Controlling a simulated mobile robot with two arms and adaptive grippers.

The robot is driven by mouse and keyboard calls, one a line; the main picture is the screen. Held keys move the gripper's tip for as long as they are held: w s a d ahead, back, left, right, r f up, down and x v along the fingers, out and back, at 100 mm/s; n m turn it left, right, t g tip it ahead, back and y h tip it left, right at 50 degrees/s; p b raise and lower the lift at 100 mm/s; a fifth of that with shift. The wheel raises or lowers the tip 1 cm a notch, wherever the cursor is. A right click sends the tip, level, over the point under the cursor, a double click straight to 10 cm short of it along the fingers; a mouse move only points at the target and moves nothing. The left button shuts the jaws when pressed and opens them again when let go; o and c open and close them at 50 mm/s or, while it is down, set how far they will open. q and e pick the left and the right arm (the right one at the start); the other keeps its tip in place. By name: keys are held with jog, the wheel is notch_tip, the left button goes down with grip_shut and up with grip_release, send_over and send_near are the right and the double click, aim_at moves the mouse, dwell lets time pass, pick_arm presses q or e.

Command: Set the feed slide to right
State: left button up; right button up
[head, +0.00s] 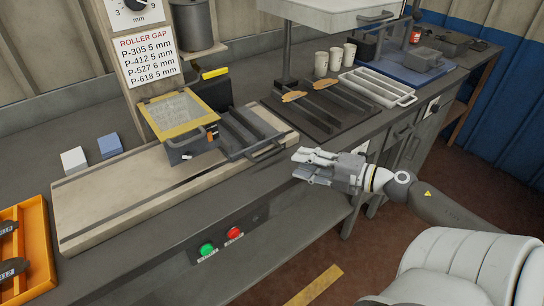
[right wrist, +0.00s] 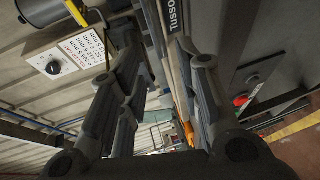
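What looks like the feed slide (head: 253,132) is a dark ribbed tray with a bar handle on its front edge. It sits at the right end of the pale machine bed (head: 110,198), beside a box with a yellow-framed clear lid (head: 176,113). A small orange tab (head: 210,136) shows on the box's right side. My right gripper (head: 299,166) is in front and to the right of the tray's handle, apart from it, fingers pointing left. In the right wrist view, its fingers (right wrist: 155,48) are spread with nothing between them. My left gripper is not in view.
Green (head: 207,249) and red (head: 234,233) buttons sit on the bench front. An orange crate (head: 44,243) stands at the left. A dark rack (head: 330,112), white cups (head: 321,64) and a white divided tray (head: 375,88) stand right of the machine. The floor in front is open.

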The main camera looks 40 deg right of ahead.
aim_at(269, 155)
jog(key=shift+x, duration=5)
jog(key=shift+f, duration=0.1)
grip_shut()
